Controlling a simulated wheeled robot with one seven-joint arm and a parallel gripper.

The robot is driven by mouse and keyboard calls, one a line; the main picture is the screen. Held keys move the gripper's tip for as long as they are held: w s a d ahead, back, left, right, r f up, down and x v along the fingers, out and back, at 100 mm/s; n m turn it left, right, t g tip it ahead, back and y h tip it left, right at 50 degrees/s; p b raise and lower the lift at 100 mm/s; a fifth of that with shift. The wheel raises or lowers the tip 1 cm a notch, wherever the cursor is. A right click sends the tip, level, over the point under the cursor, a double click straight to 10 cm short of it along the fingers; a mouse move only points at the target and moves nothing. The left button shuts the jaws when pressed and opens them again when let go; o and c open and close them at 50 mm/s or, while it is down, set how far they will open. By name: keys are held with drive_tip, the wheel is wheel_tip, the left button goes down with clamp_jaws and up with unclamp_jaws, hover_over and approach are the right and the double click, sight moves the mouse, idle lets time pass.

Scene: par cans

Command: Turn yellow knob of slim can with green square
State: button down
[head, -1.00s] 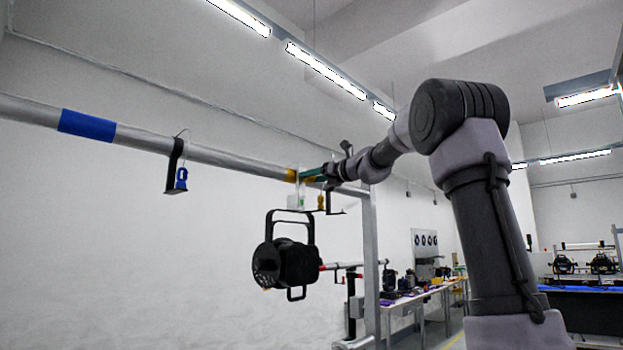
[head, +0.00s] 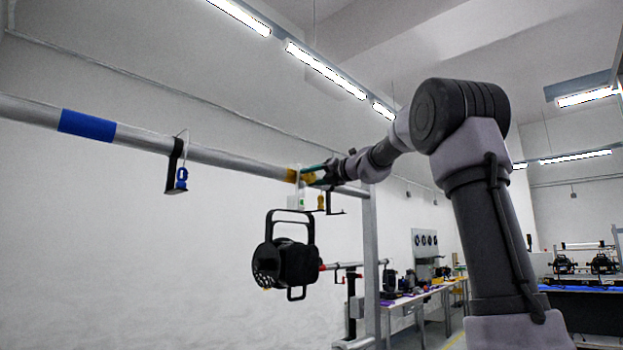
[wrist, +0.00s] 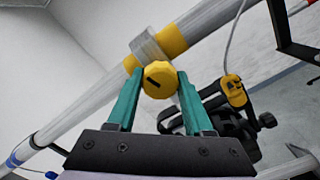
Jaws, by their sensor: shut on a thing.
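A black can (head: 287,262) hangs from the silver pipe (head: 225,158) in the head view. A small white tag with a green square (head: 301,202) shows above the can, near a yellow band on the pipe. The yellow knob (wrist: 160,80), round with a dark slot, sits just below the pipe clamp (wrist: 146,48) in the wrist view. My gripper (wrist: 159,84) has its teal fingers on either side of this knob and is shut on it. In the head view my gripper (head: 310,170) is at the pipe, and the knob is hard to make out there.
A yellow connector (wrist: 233,91) with a cable hangs right of the knob. A black bracket with a blue connector (head: 181,179) hangs further left, near a blue pipe band (head: 87,125). An upright post (head: 370,260) stands right of the can. Worktables (head: 415,295) stand behind.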

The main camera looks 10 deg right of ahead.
drive_tip(key=shift+f, duration=0.15)
drive_tip(key=shift+c, duration=1.4)
unclamp_jaws()
drive_tip(key=shift+s+d, duration=0.1)
drive_tip(key=v, duration=1)
drive_tip(key=shift+s+d, duration=0.25)
